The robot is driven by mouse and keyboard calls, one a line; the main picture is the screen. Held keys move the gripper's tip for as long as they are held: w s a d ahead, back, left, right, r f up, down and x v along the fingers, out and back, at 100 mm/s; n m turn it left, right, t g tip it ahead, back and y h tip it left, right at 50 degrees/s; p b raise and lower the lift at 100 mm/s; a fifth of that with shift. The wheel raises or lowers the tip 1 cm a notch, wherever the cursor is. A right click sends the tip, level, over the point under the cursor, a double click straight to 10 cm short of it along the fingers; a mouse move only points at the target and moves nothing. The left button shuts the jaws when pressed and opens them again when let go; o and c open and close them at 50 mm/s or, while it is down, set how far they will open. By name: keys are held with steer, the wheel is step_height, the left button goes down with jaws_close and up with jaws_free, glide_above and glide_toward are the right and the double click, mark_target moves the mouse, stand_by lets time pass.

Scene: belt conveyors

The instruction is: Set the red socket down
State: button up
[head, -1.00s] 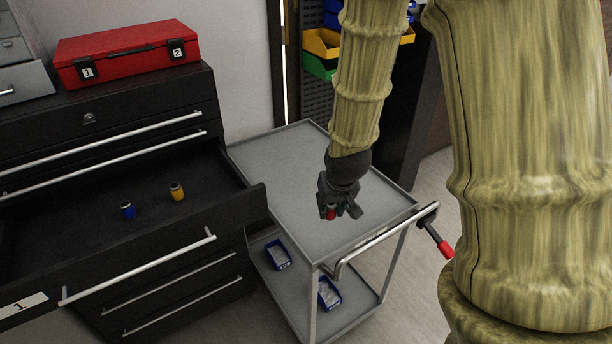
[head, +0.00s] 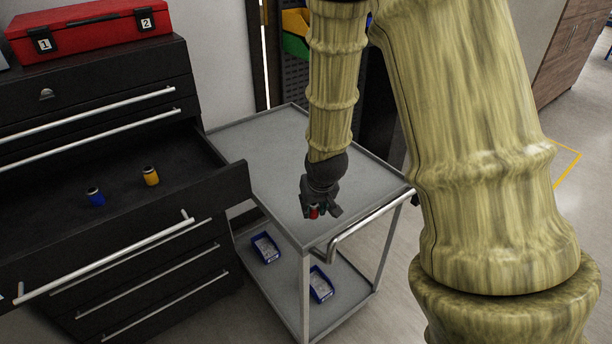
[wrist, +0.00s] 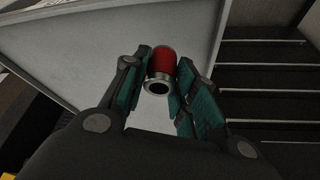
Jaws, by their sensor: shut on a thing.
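The red socket (wrist: 161,64) is between the two teal-padded fingers of my gripper (wrist: 160,85) in the wrist view, its dark open end facing the camera. In the head view my gripper (head: 318,208) is over the front part of the grey cart's top (head: 262,150), and the red socket (head: 314,212) shows as a small red patch between its fingers. My gripper is shut on the socket. I cannot tell whether the socket touches the cart top.
An open black drawer (head: 125,235) left of the cart holds a blue socket (head: 95,197) and a yellow socket (head: 151,176). The cart's handle (head: 370,225) is close on the right. Blue bins (head: 265,247) sit on the lower shelf. The cart top is otherwise clear.

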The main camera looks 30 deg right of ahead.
steer(key=w+d+p, duration=0.1)
steer(key=w+d, duration=0.1)
steer(key=w, duration=0.1)
steer(key=w+d+f+p, duration=0.1)
steer(key=w+d, duration=0.1)
steer(key=w, duration=0.2)
steer(key=w+d+p, duration=0.2)
steer(key=w+d, duration=0.1)
steer(key=w, duration=0.1)
steer(key=shift+w+f, duration=0.15)
steer(key=shift+w, duration=0.05)
steer(key=shift+f+p, duration=0.8)
steer(key=shift+f, duration=0.95)
steer(key=shift+f, duration=0.1)
steer(key=o, duration=1.1)
steer(key=shift+c, duration=0.2)
steer(key=shift+r, duration=0.2)
steer(key=b+v, duration=0.3)
steer(key=v, duration=0.8)
steer(key=shift+r, duration=0.4)
